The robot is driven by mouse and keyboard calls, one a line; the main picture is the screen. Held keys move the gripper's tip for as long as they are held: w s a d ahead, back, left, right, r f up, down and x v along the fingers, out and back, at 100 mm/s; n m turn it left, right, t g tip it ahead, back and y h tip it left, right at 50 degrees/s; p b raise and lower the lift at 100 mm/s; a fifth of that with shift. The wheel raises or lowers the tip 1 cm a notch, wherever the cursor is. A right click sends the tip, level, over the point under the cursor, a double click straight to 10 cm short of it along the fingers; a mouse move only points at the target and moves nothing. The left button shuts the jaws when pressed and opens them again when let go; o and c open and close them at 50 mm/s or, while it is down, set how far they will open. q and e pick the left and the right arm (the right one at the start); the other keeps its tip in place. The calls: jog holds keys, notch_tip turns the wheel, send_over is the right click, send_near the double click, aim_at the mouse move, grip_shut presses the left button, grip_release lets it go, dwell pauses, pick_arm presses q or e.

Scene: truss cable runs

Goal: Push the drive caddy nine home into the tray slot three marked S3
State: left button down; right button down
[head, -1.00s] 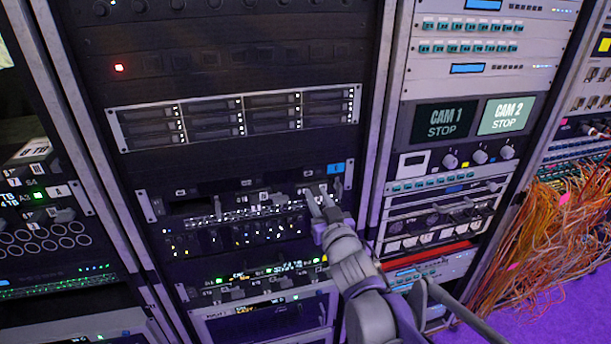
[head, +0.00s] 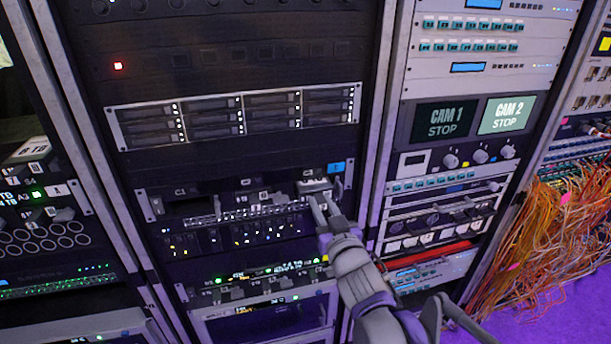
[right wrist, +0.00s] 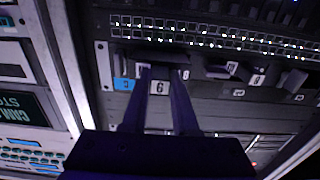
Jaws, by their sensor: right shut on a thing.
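The drive caddy nine (right wrist: 160,87), a dark block with a pale label reading 9 upside down, sits between the fingers of my right gripper (right wrist: 161,72) in the right wrist view. In the head view the caddy (head: 314,187) is at the right end of the tray (head: 153,205), its front standing out from the tray face. My right gripper (head: 319,202) reaches it from the lower right and is shut on it. How deep the caddy sits is hard to tell. The slot marks are too small to read, so S3 cannot be picked out. My left gripper is out of view.
Other caddies (right wrist: 222,70) sit beside it along the tray. A blue tag (head: 336,168) is at the tray's right end. A patch row (head: 250,238) lies just below, and a drive unit (head: 240,115) above. A rack post (head: 372,130) stands close on the right.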

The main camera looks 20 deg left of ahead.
jog(key=v, duration=0.8)
jog(key=shift+b, duration=0.35)
jog(key=shift+s+d, duration=0.15)
jog(key=shift+v, duration=1.9)
